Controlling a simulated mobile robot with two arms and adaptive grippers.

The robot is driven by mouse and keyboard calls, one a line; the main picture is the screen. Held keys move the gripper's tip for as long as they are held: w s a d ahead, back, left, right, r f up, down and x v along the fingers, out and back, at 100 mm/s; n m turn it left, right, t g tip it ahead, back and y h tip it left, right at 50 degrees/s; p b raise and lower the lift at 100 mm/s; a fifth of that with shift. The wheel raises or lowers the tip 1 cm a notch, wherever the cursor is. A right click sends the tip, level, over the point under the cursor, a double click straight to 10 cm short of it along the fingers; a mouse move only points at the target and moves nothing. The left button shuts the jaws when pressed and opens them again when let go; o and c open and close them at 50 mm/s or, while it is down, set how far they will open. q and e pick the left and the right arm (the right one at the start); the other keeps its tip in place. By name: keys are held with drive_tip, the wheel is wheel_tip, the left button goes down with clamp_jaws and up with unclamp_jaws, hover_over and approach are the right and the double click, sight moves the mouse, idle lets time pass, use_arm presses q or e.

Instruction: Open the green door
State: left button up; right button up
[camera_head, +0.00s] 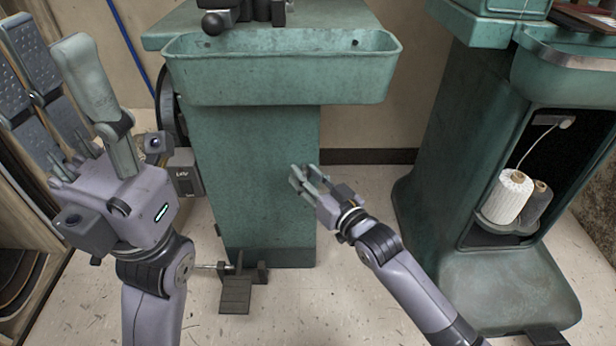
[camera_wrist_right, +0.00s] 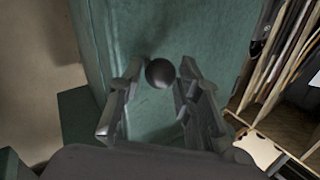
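The green cabinet (camera_head: 240,150) stands in the middle of the head view; its green panel also fills the middle of the right wrist view (camera_wrist_right: 215,40). I cannot make out the door's edges. A dark round knob (camera_wrist_right: 160,73) shows in front of this panel in the right wrist view. My right gripper (camera_head: 299,178) is at the cabinet's right edge. In the wrist view its fingers (camera_wrist_right: 158,92) are apart on either side of the knob; contact is not clear.
A green trough (camera_head: 280,80) juts out above the cabinet. A pedal (camera_head: 236,292) stands on the floor at its foot. A second green machine (camera_head: 445,120) with an open compartment and a white thread spool (camera_head: 507,197) stands at the right. Shelves line the left edge.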

clamp_jaws()
idle(0.6)
